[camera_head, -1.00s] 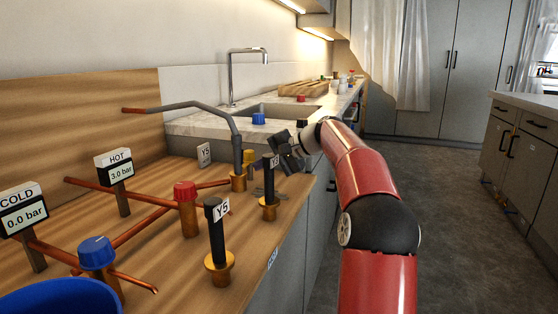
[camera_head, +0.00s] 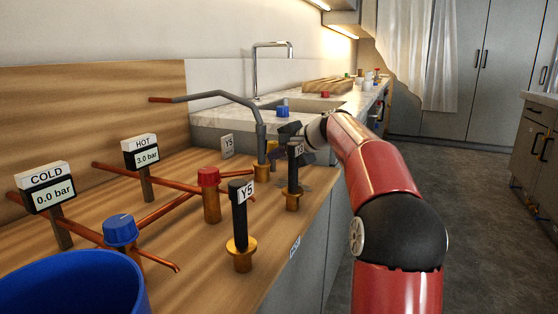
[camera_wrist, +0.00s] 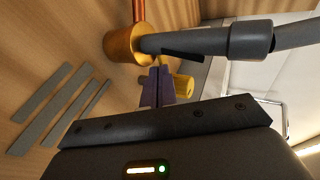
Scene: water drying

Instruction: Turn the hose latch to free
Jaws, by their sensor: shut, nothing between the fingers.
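The grey hose (camera_head: 228,98) rises from a brass socket (camera_head: 262,172) on the wooden counter and bends left to a copper end. In the wrist view the hose (camera_wrist: 210,42) enters the brass socket (camera_wrist: 125,45), with a dark flat piece, perhaps the latch, along its side. A yellow cylinder (camera_wrist: 182,88) stands beside them. My gripper (camera_wrist: 157,87) is shut and empty; its fingertips are close to the socket and yellow cylinder. Whether they touch is unclear. In the head view my gripper (camera_head: 290,138) is just right of the hose, partly hidden by a black post.
Two black-handled brass posts, labelled Y5 (camera_head: 241,215) and Y3 (camera_head: 294,170), stand near the counter's front edge. Red (camera_head: 208,178) and blue (camera_head: 121,230) valve knobs, copper pipes, gauges and a blue bucket (camera_head: 70,285) are left. Grey strips (camera_wrist: 55,105) lie beside the socket.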

